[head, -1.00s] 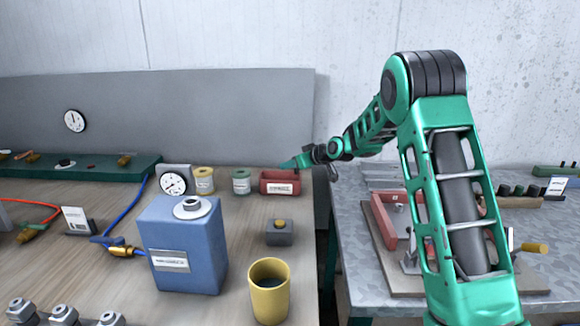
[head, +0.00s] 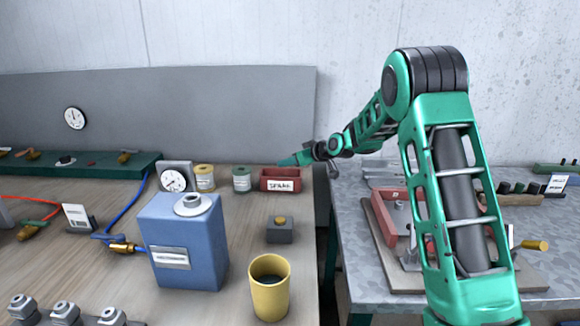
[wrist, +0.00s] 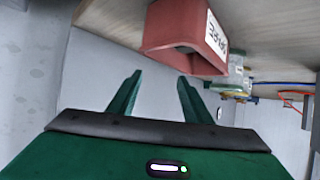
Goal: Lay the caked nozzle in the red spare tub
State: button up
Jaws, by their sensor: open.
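The red spare tub (head: 281,184) stands at the right back of the wooden bench, its white label facing front. It also shows close to the fingertips in the wrist view (wrist: 182,42); what lies inside it is hidden. My gripper (head: 284,162) is at the tub's back rim in the head view. In the wrist view my gripper (wrist: 159,77) is open with nothing between its fingers. A brass nozzle (head: 124,247) sits on the blue hose, and another (head: 30,230) lies by the red hose. I cannot tell which nozzle is caked.
A green can (head: 242,181) and a yellow can (head: 204,178) stand left of the tub. A blue canister (head: 185,245), a yellow cup (head: 269,290) and a grey block (head: 279,233) with a yellow top are in front. A gap separates the metal table (head: 350,230).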

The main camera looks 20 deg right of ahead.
jog(key=v, duration=1.2)
